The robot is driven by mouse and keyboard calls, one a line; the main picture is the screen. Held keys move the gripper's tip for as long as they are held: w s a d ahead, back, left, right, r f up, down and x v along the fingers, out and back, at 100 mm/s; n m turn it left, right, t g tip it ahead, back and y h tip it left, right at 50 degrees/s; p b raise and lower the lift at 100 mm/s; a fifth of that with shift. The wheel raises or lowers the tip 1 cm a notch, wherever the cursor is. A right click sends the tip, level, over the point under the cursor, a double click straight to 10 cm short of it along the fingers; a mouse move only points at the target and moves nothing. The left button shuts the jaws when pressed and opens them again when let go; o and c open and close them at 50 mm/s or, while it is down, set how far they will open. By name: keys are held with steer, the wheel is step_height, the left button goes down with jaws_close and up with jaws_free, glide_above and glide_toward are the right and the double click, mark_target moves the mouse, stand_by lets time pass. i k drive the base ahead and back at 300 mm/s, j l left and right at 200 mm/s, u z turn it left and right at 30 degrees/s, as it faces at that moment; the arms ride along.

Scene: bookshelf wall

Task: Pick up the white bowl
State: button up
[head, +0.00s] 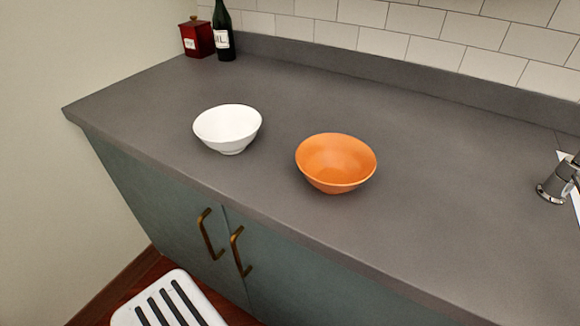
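A white bowl (228,128) stands upright on the grey countertop (440,200), left of the middle in the head view. It is empty, and its rim is fully visible. My gripper is not in view, so its place relative to the bowl and its state do not show.
An orange bowl (336,163) stands to the right of the white bowl, with a gap between them. A dark bottle (223,38) and a red box (196,38) stand at the back corner. A faucet (558,185) is at the right edge. Cabinet handles (210,236) protrude below.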

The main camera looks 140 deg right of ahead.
mark_target(227, 129)
steer(key=z, duration=5.5)
steer(key=l+u, duration=0.1)
steer(key=l, duration=0.35)
